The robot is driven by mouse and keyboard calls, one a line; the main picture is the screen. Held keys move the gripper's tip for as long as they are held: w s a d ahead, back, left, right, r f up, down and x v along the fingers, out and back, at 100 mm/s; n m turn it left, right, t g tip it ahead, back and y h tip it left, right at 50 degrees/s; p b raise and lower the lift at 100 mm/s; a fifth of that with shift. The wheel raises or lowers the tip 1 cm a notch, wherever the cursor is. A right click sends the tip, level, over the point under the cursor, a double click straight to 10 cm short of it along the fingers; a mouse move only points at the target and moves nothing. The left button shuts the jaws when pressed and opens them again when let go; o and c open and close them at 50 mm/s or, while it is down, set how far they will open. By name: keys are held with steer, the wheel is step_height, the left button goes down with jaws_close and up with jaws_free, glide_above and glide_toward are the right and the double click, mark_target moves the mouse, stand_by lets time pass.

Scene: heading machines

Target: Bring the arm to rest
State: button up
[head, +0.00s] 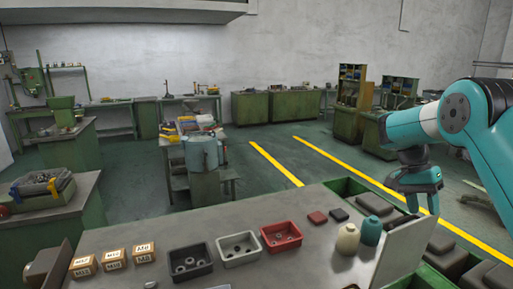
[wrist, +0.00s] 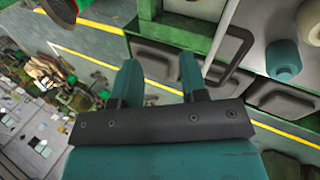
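My arm comes in from the right side of the head view, teal with a white joint section. My gripper (head: 424,205) hangs fingers-down beside the right end of the grey worktable (head: 150,225). In the wrist view my gripper (wrist: 158,75) shows two teal fingers standing apart, with nothing between them. It is open and empty. Beyond the fingers in the wrist view are dark padded blocks (wrist: 160,62) and the floor.
A cream bottle (head: 347,239) and a teal bottle (head: 371,231) stand near the table's right end. Black (head: 190,262), white (head: 238,248) and red (head: 281,236) trays and several labelled boxes (head: 113,259) sit leftward. A green-framed bin (head: 350,187) adjoins the table. Open floor lies beyond.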

steer(key=s+a+f+n+t+y+b, duration=0.1)
steer(key=s+a+n+t+b, duration=0.1)
steer(key=s+a+n+b, duration=0.45)
steer(key=s+a+n+t+b, duration=0.2)
steer(key=a+n+b, duration=0.15)
steer(key=a, duration=0.55)
steer(key=s+a+f+n+y+b, duration=0.2)
steer(key=s+a+n, duration=0.2)
steer(key=s, duration=0.6)
steer(key=s+a+f+n+y+b, duration=0.2)
steer(key=s+a+f+n+y, duration=0.1)
steer(key=s+a, duration=0.6)
steer(key=shift+s+a+f+n+y+b, duration=0.2)
steer(key=shift+s+a+n+y+b, duration=0.15)
steer(key=shift+s+n, duration=0.75)
steer(key=shift+s, duration=0.2)
